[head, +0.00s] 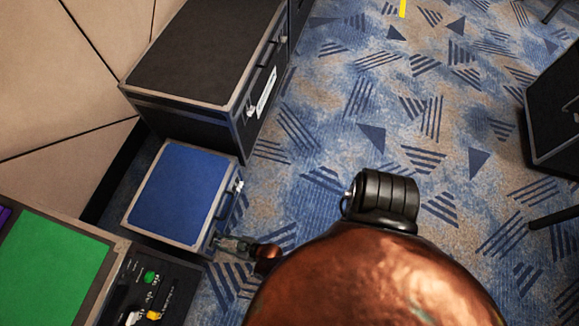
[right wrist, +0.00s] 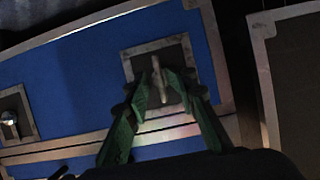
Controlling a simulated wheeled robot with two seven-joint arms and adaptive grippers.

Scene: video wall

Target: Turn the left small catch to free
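A small blue case (head: 182,190) with metal edges stands on the floor at left in the head view. Its front carries two catches. My right gripper (head: 222,242) is at the case's front, at the end nearer the green-topped case. In the right wrist view, the gripper's green fingers (right wrist: 160,86) stand on either side of the tab of one catch (right wrist: 157,68), with narrow gaps showing. The tab runs nearly along the fingers. The other catch (right wrist: 10,118) is at the left edge of that view and also shows in the head view (head: 238,186). My left gripper is out of view.
A larger black case (head: 200,50) stands behind the blue one. A green-topped case (head: 50,270) with a panel of knobs stands close in front. Another black case (head: 555,110) is at far right. Patterned carpet (head: 400,120) between is clear.

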